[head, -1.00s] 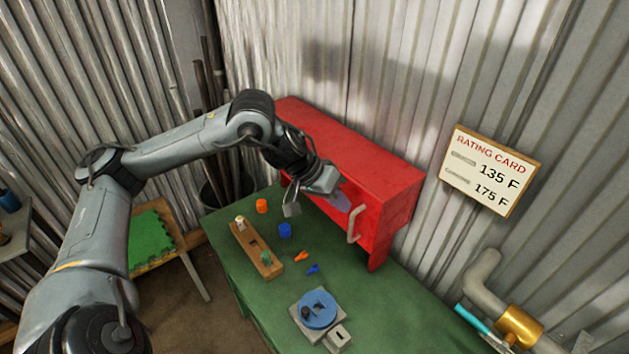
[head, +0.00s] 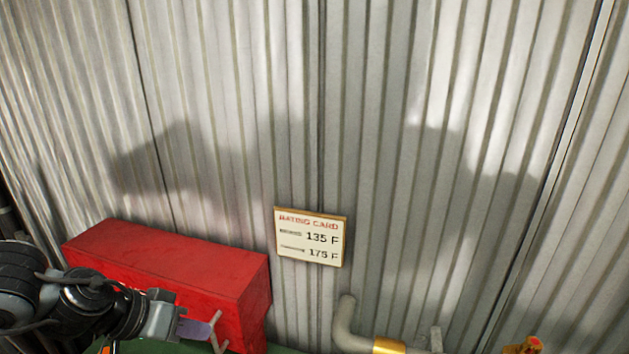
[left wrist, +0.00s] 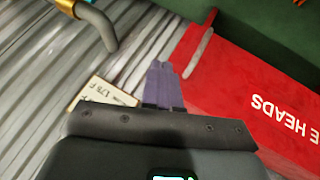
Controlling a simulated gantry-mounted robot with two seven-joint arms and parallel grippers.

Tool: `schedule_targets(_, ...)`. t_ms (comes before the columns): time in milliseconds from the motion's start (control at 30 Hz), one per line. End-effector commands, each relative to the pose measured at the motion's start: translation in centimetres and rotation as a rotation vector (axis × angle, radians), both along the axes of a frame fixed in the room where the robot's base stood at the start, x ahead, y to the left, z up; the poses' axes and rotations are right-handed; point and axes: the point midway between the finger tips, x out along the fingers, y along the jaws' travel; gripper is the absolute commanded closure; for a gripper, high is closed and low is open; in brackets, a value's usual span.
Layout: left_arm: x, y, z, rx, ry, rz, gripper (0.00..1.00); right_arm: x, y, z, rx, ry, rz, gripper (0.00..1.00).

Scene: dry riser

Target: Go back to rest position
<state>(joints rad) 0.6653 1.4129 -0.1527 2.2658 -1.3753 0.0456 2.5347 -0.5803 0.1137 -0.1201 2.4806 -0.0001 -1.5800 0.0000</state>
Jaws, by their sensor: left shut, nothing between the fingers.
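My left gripper (head: 196,329) shows at the lower left of the head view, in front of the red box (head: 170,275) and close to its pale handle (head: 217,332). Its purple fingers are together, with nothing between them. In the left wrist view the shut fingers (left wrist: 159,86) point towards the corrugated wall, with the red box (left wrist: 235,100) and its handle (left wrist: 198,53) beside them. I cannot tell whether the gripper touches the handle. My right arm and gripper are out of view.
The rating card (head: 310,238) hangs on the corrugated metal wall (head: 400,130). A grey pipe (head: 344,322) with a brass band (head: 389,346) stands at the bottom. Only a sliver of the green bench top (head: 283,349) shows; most of it is out of frame.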

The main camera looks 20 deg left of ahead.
Motion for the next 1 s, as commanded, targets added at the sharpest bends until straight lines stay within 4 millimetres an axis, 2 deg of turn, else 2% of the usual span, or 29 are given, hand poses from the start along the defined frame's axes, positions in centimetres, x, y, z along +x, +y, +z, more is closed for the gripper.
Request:
schedule_targets(33, 0.8, -1.9, -1.5, 0.003, -0.038, -0.071, 1.0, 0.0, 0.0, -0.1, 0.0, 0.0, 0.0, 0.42)
schedule_targets(200, 3.5, -8.9, -5.7, 0.038, -0.293, -0.289, 1.0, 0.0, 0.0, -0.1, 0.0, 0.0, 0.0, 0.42)
schedule_targets(300, 4.3, -12.5, -8.0, 0.075, -0.45, -0.335, 1.0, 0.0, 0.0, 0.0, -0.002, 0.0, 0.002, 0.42)
schedule_targets(400, 4.4, -14.5, -10.2, 0.139, -0.551, -0.307, 1.0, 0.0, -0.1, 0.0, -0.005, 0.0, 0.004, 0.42)
schedule_targets(467, 4.0, -14.9, -11.7, 0.192, -0.571, -0.268, 1.0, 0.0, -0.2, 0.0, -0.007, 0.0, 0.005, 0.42)
schedule_targets(567, 2.6, -14.5, -14.9, 0.291, -0.53, -0.193, 1.0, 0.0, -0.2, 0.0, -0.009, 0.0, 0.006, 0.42)
schedule_targets(667, 0.0, -13.5, -18.8, 0.388, -0.403, -0.139, 1.0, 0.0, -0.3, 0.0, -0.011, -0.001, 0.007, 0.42)
schedule_targets(800, -5.5, -12.1, -24.2, 0.471, -0.152, -0.132, 1.0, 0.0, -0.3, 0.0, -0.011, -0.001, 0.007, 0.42)
schedule_targets(900, -9.5, -11.7, -27.0, 0.485, 0.013, -0.165, 1.0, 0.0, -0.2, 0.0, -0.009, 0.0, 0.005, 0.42)
schedule_targets(1000, -12.6, -11.7, -28.7, 0.478, 0.129, -0.201, 1.0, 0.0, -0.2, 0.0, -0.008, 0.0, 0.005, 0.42)
